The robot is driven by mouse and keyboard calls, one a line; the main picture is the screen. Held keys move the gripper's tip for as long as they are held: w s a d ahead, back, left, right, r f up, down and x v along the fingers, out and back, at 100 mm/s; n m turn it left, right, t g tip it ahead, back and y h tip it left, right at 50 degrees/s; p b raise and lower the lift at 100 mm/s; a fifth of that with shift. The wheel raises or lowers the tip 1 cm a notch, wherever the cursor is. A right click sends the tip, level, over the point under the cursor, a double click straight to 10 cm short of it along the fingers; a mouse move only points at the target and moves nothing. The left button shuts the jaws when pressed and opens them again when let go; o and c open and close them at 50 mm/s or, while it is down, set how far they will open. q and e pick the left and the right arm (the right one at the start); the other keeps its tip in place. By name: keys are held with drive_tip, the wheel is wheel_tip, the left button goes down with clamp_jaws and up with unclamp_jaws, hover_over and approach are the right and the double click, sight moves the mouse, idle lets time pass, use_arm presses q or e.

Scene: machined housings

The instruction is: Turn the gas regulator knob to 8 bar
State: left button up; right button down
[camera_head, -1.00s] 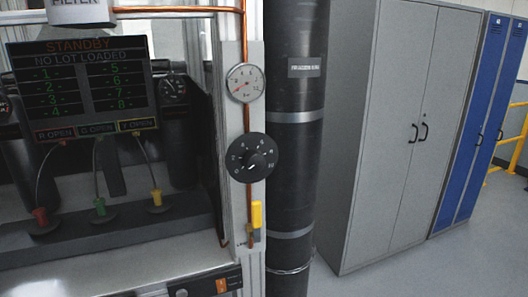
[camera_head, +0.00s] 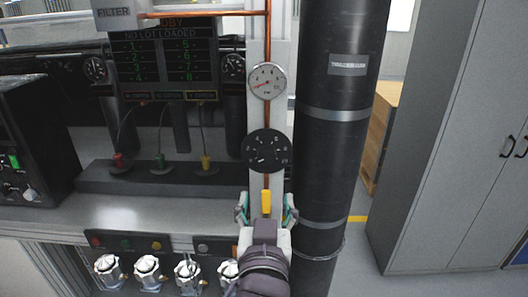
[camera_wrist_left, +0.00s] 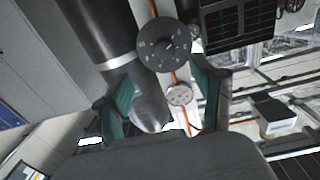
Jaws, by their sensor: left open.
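The gas regulator knob (camera_head: 267,150) is a round black dial with white numbers on a pale upright panel. Its pointer is too small to read surely. A round white gauge (camera_head: 267,81) with a red needle sits above it. My left gripper (camera_head: 266,209) is open and empty, just below the knob in the head view and apart from it. In the left wrist view the knob (camera_wrist_left: 163,45) shows beyond the open fingers (camera_wrist_left: 163,82), with the gauge (camera_wrist_left: 180,94) lower in the picture. My right gripper is not in view.
A yellow valve handle (camera_head: 266,202) sits under the knob, seen between my fingers. A thick black pipe (camera_head: 337,145) stands close on the right. A copper tube (camera_head: 268,40) runs down the panel. A display (camera_head: 167,60) and workbench (camera_head: 150,212) are at left, a grey cabinet (camera_head: 450,150) at right.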

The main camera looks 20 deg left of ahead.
sight(266, 159)
use_arm(q)
drive_tip(key=p+x, duration=0.1)
drive_tip(key=x, duration=0.3)
drive_tip(key=r+p+x, duration=0.1)
drive_tip(key=p+x, duration=0.1)
drive_tip(key=x, duration=0.1)
drive_tip(key=p+x, duration=0.2)
drive_tip(key=x, duration=0.2)
drive_tip(key=shift+w+a+r, duration=0.25)
drive_tip(key=shift+w+a, duration=0.05)
drive_tip(key=shift+a, duration=0.05)
drive_tip(key=shift+p+x, duration=0.45)
drive_tip(key=shift+x, duration=0.3)
drive_tip(key=shift+f, duration=0.15)
drive_tip(key=shift+c, duration=0.2)
drive_tip(key=c, duration=1.1)
